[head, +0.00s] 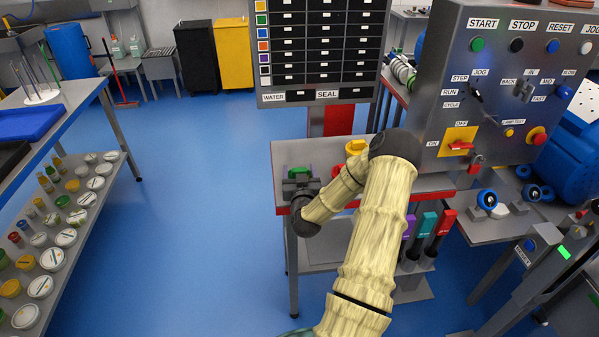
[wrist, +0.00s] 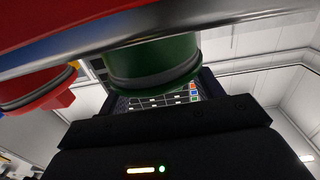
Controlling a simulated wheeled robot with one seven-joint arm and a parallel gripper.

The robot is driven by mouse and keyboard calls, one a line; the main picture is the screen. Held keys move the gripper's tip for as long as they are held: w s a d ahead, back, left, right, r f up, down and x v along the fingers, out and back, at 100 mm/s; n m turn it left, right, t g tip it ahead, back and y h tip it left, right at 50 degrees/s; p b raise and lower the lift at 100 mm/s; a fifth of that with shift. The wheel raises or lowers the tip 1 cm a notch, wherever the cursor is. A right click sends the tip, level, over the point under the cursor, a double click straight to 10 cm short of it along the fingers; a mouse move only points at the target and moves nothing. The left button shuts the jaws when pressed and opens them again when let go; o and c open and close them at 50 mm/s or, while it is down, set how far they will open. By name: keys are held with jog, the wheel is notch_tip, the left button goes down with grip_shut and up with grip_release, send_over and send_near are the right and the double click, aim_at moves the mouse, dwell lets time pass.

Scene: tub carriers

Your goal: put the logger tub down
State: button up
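A green tub (head: 299,171) is at the left end of a small metal bench (head: 432,181) in the head view. My gripper (head: 297,186) is at the bench's front left corner, right by this tub and partly covering it. In the wrist view the green tub (wrist: 155,62) shows close beyond the dark gripper body. A red tub (wrist: 37,88) is to its left there, partly cut off. I see no label that tells which tub is the logger tub. My fingertips are hidden, so neither a grip nor an opening shows.
A yellow thing (head: 355,146) is behind my forearm on the bench. A control panel (head: 500,85) stands at the right and a slotted board (head: 326,50) behind. A rack at left holds several tubs on its lower shelf (head: 92,212). Blue floor (head: 200,200) between is clear.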

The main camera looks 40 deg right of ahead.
jog(key=shift+w, duration=0.1)
jog(key=shift+s+d, duration=0.15)
jog(key=shift+s, duration=0.05)
jog(key=p+v, duration=0.7)
jog(key=v, duration=1)
jog(key=shift+a+r, duration=0.15)
jog(key=shift+a, duration=0.15)
dwell(0.9)
